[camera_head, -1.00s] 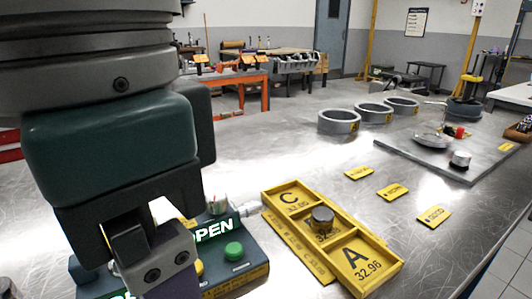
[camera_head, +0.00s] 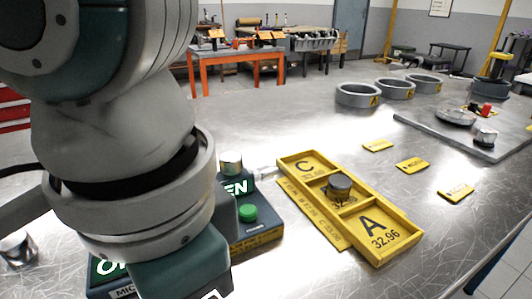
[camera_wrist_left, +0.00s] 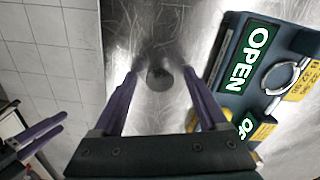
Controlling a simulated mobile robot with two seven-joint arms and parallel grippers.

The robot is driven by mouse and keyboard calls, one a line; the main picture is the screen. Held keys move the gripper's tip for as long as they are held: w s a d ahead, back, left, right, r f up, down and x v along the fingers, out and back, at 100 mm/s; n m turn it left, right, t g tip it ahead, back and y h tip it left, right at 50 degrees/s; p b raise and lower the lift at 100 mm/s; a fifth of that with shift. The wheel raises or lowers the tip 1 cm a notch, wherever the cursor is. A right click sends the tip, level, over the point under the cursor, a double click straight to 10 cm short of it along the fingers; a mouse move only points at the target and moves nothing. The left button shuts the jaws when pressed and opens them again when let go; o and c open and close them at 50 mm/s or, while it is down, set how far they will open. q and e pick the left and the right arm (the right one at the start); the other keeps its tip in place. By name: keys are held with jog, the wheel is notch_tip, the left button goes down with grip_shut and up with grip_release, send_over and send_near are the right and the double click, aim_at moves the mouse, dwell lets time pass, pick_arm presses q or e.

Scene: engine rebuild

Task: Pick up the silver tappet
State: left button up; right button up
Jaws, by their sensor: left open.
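A silver-grey round tappet (camera_wrist_left: 159,78) stands on the metal table in the left wrist view, between the fingertips of my left gripper (camera_wrist_left: 160,74). The gripper is open, with clear space on both sides of the tappet. In the head view my left wrist covers this area, and the gripper is not seen. That view shows a silver cylinder (camera_head: 18,248) at the far left, another (camera_head: 231,163) by the green-button gauge stand (camera_head: 262,232), and a darker tappet (camera_head: 339,187) in the yellow tray. My right gripper (camera_wrist_left: 38,135) is at the wrist view's lower left, fingers apart, empty.
The gauge stand with OPEN displays also shows close to the right of my left gripper (camera_wrist_left: 222,50). The yellow tray (camera_head: 372,207) stands beside it. Yellow labels (camera_head: 412,165), grey rings (camera_head: 358,95) and a grey plate (camera_head: 440,130) lie farther off. The table edge shows at the wrist view's left.

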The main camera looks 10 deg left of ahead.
pick_arm(q)
grip_shut()
dwell(0.4)
jog(key=shift+r, duration=0.15)
